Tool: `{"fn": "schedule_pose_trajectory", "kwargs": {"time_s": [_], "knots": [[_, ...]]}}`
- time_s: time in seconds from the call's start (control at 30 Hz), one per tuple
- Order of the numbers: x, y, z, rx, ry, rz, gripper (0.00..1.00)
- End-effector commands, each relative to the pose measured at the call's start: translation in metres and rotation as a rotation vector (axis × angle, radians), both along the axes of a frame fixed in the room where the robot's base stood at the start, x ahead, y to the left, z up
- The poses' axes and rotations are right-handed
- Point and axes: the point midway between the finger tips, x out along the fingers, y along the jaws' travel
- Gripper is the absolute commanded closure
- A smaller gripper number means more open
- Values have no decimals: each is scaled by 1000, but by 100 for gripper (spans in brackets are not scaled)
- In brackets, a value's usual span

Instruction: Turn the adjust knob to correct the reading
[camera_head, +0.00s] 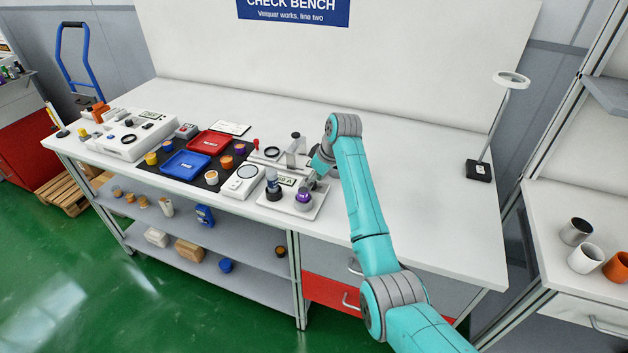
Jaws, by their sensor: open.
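A white instrument plate (290,211) lies near the front edge of the bench, with a small display (287,180) at its back. A dark upright part with a blue-grey top (272,184) stands on its left. A small purple-topped round piece (303,197) sits on its right, above a grey round part. I cannot tell which part is the adjust knob, and the reading is too small to make out. My gripper (309,185) is open, small in view, just above and behind the purple piece. I cannot tell whether it touches anything.
Left of the plate are a white scale-like device (243,181), a blue tray (186,165), a red tray (210,143) and several small cups. A lamp (478,170) stands at the right. The bench between my arm and the lamp is clear.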

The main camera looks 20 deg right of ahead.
Motion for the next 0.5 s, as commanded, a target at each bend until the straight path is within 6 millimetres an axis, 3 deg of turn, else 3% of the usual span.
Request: {"fn": "schedule_pose_trajectory", "kwargs": {"time_s": [0.33,0.37,0.5], "knots": [[2,1,-4,0,-1,0,50],[2,1,-4,0,-1,0,52],[1,1,-4,0,-1,0,88]]}}
